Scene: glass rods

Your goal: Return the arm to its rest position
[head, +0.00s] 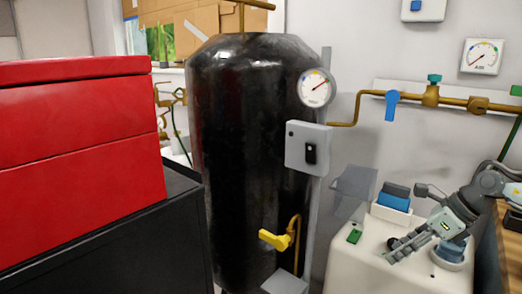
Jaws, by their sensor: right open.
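My right arm comes in from the right edge. My right gripper (402,246) is open and points down and to the left, over the top of a white machine (355,275). I see nothing held between its fingers. My left arm and gripper are not in view. I can make out no glass rods in this view.
A tall black tank (250,150) with a yellow valve handle (274,240) stands in the middle. A red box (80,130) sits on a black cabinet (110,245) at the left. A brass pipe (455,101) runs along the wall. A wooden surface (508,250) is at the right edge.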

